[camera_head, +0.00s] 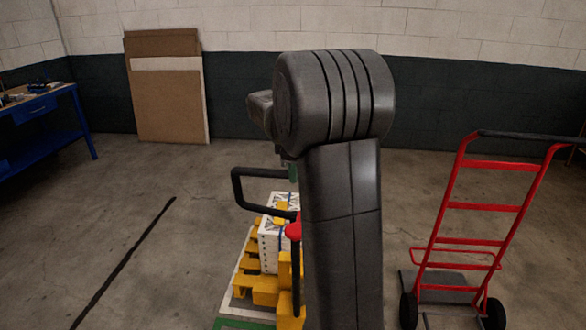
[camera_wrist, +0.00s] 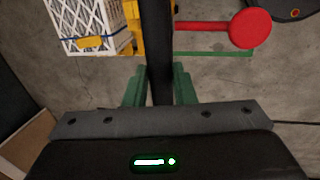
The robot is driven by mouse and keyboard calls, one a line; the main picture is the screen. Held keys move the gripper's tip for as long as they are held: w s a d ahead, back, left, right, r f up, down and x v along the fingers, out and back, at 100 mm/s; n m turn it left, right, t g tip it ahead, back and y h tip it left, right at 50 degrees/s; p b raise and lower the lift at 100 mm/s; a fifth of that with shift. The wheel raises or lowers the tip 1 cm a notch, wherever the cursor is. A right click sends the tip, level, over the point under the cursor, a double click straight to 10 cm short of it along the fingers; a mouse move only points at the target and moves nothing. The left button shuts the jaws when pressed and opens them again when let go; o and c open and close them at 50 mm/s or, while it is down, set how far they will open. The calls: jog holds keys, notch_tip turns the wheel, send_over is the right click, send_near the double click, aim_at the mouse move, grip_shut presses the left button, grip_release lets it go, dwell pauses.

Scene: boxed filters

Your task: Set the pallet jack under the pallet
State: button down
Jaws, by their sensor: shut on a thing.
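The pallet jack's black loop handle (camera_head: 240,190) stands up in the middle of the head view, left of my arm. My gripper (camera_wrist: 158,85) is shut on its black bar, with the green fingers on either side; only a bit of green shows by the handle in the head view. The yellow pallet (camera_head: 243,277) carries a white patterned box load (camera_head: 268,247) with a blue strap. The load also shows at the upper left of the wrist view (camera_wrist: 88,22). Yellow parts touch or overlap near the pallet; whether the forks are under it cannot be told.
A red hand truck (camera_head: 475,240) stands at the right. A blue workbench (camera_head: 45,110) is at the left, and cardboard sheets (camera_head: 165,90) lean on the back wall. A black line (camera_head: 125,260) marks the open floor at the left. A red disc (camera_wrist: 250,28) shows in the wrist view.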

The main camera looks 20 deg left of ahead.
jog(key=shift+w+r, duration=0.15)
jog(key=shift+r, duration=0.1)
jog(key=c, duration=1.5)
grip_release()
jog(key=shift+o, duration=1.3)
jog(key=shift+w+a+f, duration=0.1)
jog(key=shift+w+f, duration=0.05)
notch_tip(320, 180, up, 14)
jog(key=s, duration=0.2)
jog(key=shift+s+d+f+b, duration=0.2)
jog(key=shift+s+d+b, duration=0.15)
jog(key=shift+s, duration=0.05)
